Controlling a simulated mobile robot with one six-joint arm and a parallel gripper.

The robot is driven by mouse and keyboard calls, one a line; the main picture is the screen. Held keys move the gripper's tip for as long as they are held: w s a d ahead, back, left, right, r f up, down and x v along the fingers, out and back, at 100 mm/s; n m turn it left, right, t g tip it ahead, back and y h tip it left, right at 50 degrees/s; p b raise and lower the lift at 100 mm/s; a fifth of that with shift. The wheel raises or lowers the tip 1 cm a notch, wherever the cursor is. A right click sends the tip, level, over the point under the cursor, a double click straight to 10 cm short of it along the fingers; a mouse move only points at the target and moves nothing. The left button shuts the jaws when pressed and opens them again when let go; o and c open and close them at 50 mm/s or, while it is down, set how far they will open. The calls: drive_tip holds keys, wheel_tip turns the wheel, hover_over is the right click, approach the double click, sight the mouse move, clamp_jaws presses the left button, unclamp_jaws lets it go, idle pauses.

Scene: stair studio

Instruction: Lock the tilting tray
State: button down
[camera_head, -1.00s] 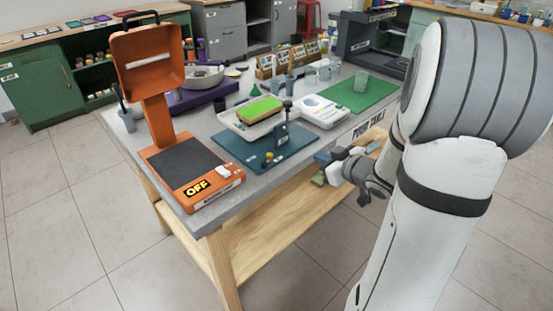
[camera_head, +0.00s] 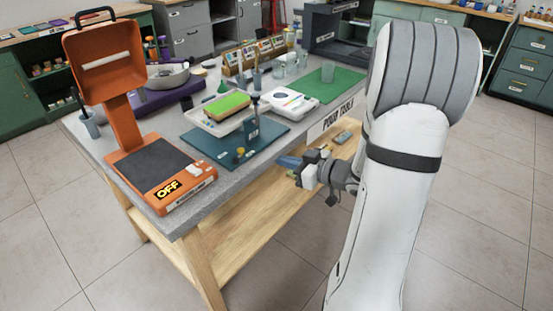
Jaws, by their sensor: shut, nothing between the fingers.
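The white tilting tray (camera_head: 200,122) sits on a blue-green base plate (camera_head: 217,149) on the bench, with a green slab (camera_head: 226,106) lying in it. A blue upright bracket (camera_head: 251,127) with a dark pin on top stands at the tray's right end. A small yellow knob (camera_head: 240,152) is on the front part of the plate. My gripper (camera_head: 297,171) is shut and empty, off the bench's front edge, to the right of the plate and apart from it. Its fingertips are small and partly hard to make out.
An orange press (camera_head: 123,122) with a raised lid and an "OFF" label stands at the left of the bench (camera_head: 222,179). A white device (camera_head: 292,101) and a green mat (camera_head: 321,84) lie behind the plate. A wooden lower shelf (camera_head: 247,222) runs below. Floor in front is clear.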

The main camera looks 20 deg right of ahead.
sight(243, 151)
drive_tip(key=x, duration=1.2)
drive_tip(key=shift+w+b, duration=0.2)
drive_tip(key=shift+b, duration=0.2)
